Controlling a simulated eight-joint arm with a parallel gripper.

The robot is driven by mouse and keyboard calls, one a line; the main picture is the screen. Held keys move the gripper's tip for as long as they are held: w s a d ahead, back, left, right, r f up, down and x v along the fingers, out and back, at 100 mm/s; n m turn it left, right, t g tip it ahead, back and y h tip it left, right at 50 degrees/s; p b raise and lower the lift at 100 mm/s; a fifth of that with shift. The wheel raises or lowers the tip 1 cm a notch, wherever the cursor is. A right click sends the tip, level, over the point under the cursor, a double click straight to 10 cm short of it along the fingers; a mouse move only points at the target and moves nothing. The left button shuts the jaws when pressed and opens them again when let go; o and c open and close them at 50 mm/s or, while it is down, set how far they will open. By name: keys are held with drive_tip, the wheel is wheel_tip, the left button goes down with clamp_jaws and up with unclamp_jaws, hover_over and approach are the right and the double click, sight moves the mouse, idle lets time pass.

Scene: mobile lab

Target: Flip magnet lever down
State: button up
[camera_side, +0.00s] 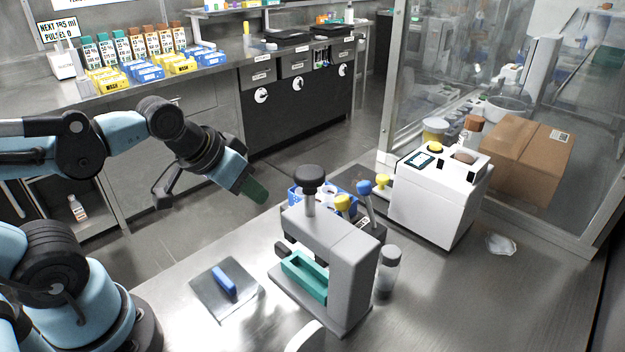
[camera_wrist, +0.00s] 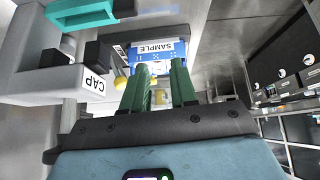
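No part is labelled as the magnet lever, and I cannot tell which one it is. Lever-like parts in the side view are a blue handle (camera_side: 223,281) on a flat metal plate and a blue-knobbed grey stick (camera_side: 364,198) beside the blue rack (camera_side: 296,196). My gripper (camera_side: 257,193) is in the air left of the grey press (camera_side: 338,243), touching nothing. In the wrist view its two green fingers (camera_wrist: 161,65) are apart with nothing visible between them. Beyond them is the blue rack labelled SAMPLE (camera_wrist: 160,57).
The press has a black knob (camera_side: 309,178) on top and a teal tray (camera_side: 304,277). A clear vial (camera_side: 388,272) stands right of it. A white machine (camera_side: 433,197) and cardboard box (camera_side: 528,158) are farther right. Bare table (camera_side: 425,310) shows at the front right.

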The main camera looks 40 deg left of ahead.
drive_tip(key=n, duration=0.3)
drive_tip(key=shift+w+a+f+g+h, duration=0.2)
drive_tip(key=shift+w+g+h, duration=0.1)
drive_tip(key=shift+w+g, duration=0.1)
clamp_jaws()
drive_tip(key=w+a+n+h, duration=0.2)
drive_tip(key=n+h, duration=0.3)
drive_tip(key=n, duration=0.5)
drive_tip(key=w+a+n+g+h, duration=0.1)
drive_tip(key=w+a+n+h, duration=0.2)
drive_tip(key=n, duration=0.7)
drive_tip(key=a+h, duration=0.1)
drive_tip(key=h, duration=0.1)
drive_tip(key=shift+w+a+f+n+g+h, duration=0.15)
drive_tip(key=shift+w+n+g+h, duration=0.15)
drive_tip(key=shift+h, duration=0.1)
